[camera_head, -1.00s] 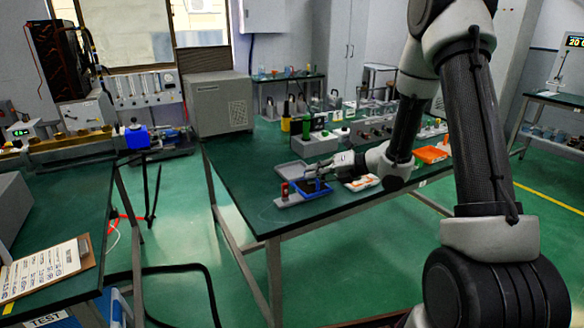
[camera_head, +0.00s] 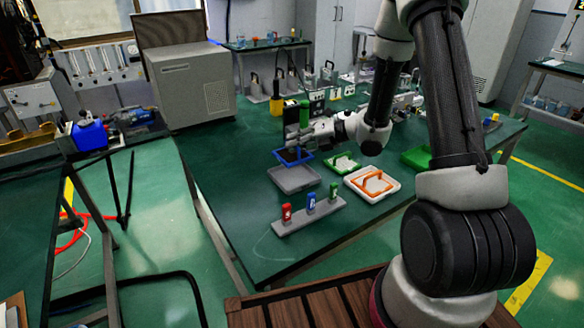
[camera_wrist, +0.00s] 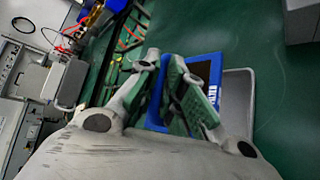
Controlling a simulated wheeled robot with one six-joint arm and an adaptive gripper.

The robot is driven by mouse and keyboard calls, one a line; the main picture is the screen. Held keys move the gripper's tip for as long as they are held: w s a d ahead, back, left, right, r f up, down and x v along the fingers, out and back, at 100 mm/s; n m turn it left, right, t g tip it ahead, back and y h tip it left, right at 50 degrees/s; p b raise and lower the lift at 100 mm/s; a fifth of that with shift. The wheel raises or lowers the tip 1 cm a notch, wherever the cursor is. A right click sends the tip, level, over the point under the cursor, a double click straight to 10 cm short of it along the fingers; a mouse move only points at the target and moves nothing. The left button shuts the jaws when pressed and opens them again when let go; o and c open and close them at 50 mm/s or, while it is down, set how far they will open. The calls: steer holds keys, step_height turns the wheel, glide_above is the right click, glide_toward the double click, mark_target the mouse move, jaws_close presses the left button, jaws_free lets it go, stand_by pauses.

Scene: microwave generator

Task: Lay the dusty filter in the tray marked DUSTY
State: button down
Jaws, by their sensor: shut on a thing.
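A blue-framed filter (camera_head: 293,158) with a dark inner face is held in my gripper (camera_head: 298,141). In the wrist view my gripper (camera_wrist: 164,64) has its fingers closed on the filter, whose blue frame (camera_wrist: 205,68) and dark face show beyond them. A grey tray (camera_head: 295,187) lies on the green table just in front of the filter in the head view. The tray also shows right of the filter in the wrist view (camera_wrist: 239,100). The filter overlaps the tray's far edge in the head view; I cannot tell its height above it. I cannot read any DUSTY mark.
An orange-framed filter (camera_head: 372,182) sits in a white tray to the right. A green-framed filter (camera_head: 344,162) lies behind it, and a green tray (camera_head: 416,158) stands further right. A grey stand (camera_head: 310,217) with red, blue and green tags is in front. The table's front left is clear.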

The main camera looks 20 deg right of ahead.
step_height(320, 180, down, 8)
steer(key=shift+f, duration=0.15)
stand_by(0.3)
steer(key=c, duration=1.5)
jaws_free()
steer(key=shift+c, duration=0.2)
